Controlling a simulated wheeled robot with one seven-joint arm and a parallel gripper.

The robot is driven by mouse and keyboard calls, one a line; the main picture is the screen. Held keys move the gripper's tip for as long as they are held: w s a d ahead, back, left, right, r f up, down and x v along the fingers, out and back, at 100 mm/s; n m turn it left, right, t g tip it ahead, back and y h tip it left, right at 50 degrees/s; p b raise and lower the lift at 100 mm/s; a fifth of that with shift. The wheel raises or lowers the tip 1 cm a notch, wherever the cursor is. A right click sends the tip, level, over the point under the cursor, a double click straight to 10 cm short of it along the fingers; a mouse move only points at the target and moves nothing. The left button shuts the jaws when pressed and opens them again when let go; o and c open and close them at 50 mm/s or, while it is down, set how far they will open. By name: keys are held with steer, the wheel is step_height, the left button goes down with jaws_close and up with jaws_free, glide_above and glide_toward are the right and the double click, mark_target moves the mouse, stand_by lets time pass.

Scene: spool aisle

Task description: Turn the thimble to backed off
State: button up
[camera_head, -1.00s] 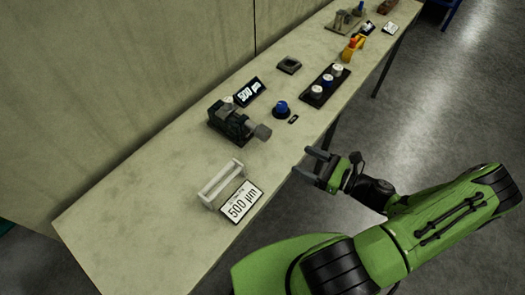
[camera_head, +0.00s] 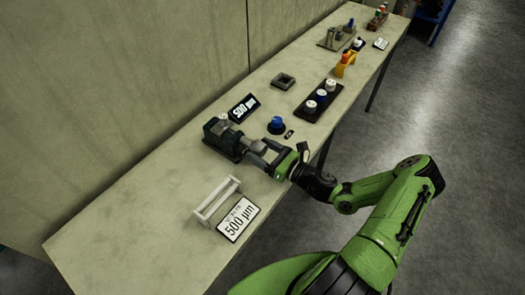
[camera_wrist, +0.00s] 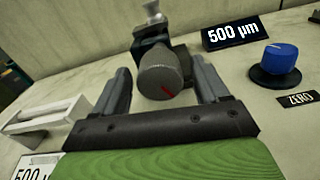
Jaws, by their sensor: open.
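The thimble (camera_wrist: 158,80) is a grey knurled cylinder with a red index line on its end face, at the lower right. It sticks out of the dark green stage (camera_head: 222,137), with a silver part on top. In the wrist view my gripper (camera_wrist: 163,74) is open, one finger on each side of the thimble. A gap shows on the left; the right finger is very close, and I cannot tell if it touches. In the head view my gripper (camera_head: 262,153) reaches the thimble's end and partly hides it. The black display (camera_wrist: 236,33) reads 500 µm.
A blue knob (camera_head: 276,124) on a black base stands close to the right, with a ZERO label (camera_wrist: 297,98). A white handle-like frame (camera_head: 217,198) and a 500 µm card (camera_head: 238,219) lie at the front left. A black button strip (camera_head: 318,101) is farther back.

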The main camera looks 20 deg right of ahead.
steer(key=c, duration=1)
steer(key=shift+c, duration=0.2)
